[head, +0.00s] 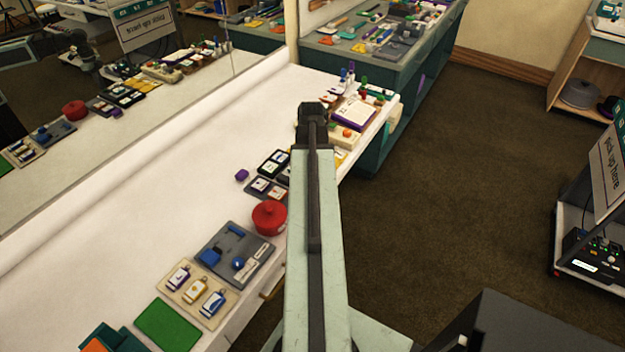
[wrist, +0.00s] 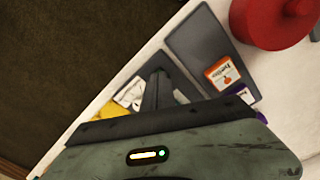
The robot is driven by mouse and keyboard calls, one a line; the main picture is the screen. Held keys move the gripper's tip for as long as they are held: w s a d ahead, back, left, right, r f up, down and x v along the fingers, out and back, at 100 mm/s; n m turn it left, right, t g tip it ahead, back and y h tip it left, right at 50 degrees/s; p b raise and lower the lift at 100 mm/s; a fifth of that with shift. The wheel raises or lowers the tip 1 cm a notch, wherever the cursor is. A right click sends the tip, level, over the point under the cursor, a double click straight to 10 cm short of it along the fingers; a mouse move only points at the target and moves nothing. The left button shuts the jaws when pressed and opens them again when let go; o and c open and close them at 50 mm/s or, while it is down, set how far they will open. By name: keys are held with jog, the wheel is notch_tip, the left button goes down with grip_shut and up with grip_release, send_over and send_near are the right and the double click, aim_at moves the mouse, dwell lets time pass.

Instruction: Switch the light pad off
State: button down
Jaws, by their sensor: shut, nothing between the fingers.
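My gripper (wrist: 157,82) is shut and empty, seen from behind at the lower middle of the wrist view. Its dark tip is over a dark grey frame on the white bench, and I cannot tell if it touches anything. A dark panel with pale lit-looking tiles (head: 273,162) lies on the bench left of my arm in the head view. I cannot tell for sure that this is the light pad, or whether it is lit. My arm hides part of that area, and the fingers do not show in the head view.
A red lidded pot (head: 269,217) stands close by, also in the wrist view (wrist: 270,22). Next to it lies a grey tray (wrist: 192,38) with an orange-labelled card (wrist: 222,74). Several small items crowd the bench's far end. The bench (head: 130,262) is clear towards the mirror.

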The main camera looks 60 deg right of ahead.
jog(key=shift+d+r+p, duration=0.1)
jog(key=shift+r+p, duration=1.6)
jog(key=shift+r, duration=0.35)
jog(key=shift+w+f, duration=0.1)
jog(key=w+a, duration=0.2)
jog(key=w, duration=0.1)
jog(key=w+a+n, duration=0.1)
jog(key=w+a, duration=0.2)
jog(key=w+a+n, duration=0.1)
jog(key=w+a, duration=0.1)
jog(key=w, duration=0.1)
jog(key=shift+w+a, duration=0.2)
jog(key=w+a+n, duration=0.3)
jog(key=w+a, duration=0.6)
jog(key=a, duration=0.4)
jog(key=w+a+n, duration=0.1)
jog(key=w+a, duration=0.2)
jog(key=a, duration=2.6)
jog(key=shift+w, duration=0.15)
